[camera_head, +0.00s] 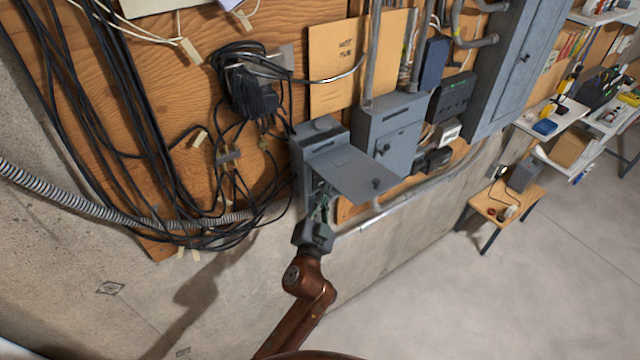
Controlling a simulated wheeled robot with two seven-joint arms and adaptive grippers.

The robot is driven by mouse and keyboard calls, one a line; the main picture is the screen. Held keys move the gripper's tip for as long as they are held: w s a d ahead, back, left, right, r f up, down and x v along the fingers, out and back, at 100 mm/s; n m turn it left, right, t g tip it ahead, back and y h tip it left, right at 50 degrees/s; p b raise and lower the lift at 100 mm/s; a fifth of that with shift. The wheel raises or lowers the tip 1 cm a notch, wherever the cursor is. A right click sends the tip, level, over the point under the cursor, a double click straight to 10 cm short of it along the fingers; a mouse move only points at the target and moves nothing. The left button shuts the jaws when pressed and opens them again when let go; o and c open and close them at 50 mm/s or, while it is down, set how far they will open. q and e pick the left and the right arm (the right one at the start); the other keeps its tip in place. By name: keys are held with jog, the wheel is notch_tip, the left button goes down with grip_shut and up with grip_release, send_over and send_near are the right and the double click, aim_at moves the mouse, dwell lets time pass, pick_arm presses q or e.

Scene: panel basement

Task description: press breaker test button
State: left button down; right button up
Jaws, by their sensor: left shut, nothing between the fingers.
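A small grey breaker box (303,160) is mounted on the plywood wall panel. Its cover (358,178) is swung up and sticks out from the wall. My left gripper (320,203) is at the box's open lower front, just under the cover. Its fingers are shut with nothing between them. The cover and the gripper hide most of the box's inside, so I cannot make out the test button or whether the fingertips touch it. My right gripper is out of view.
A second grey box (390,135) with a closed door stands just right of the cover. Black cables (110,150) hang at the left. A metal conduit (410,200) runs below the boxes. A small wooden table (505,203) stands at the right, and the floor before it is clear.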

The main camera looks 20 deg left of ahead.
pick_arm(q)
jog(key=shift+w+a, duration=0.1)
jog(key=shift+a, duration=0.1)
jog(key=shift+d, duration=0.1)
dwell(0.4)
jog(key=shift+s+d, duration=0.5)
jog(key=shift+d, duration=0.05)
jog(key=shift+s+d+b, duration=0.3)
jog(key=shift+s+d, duration=0.45)
jog(key=shift+d, duration=0.25)
jog(key=shift+s+d+b, duration=0.3)
jog(key=shift+s+d, duration=0.45)
jog(key=shift+d, duration=0.25)
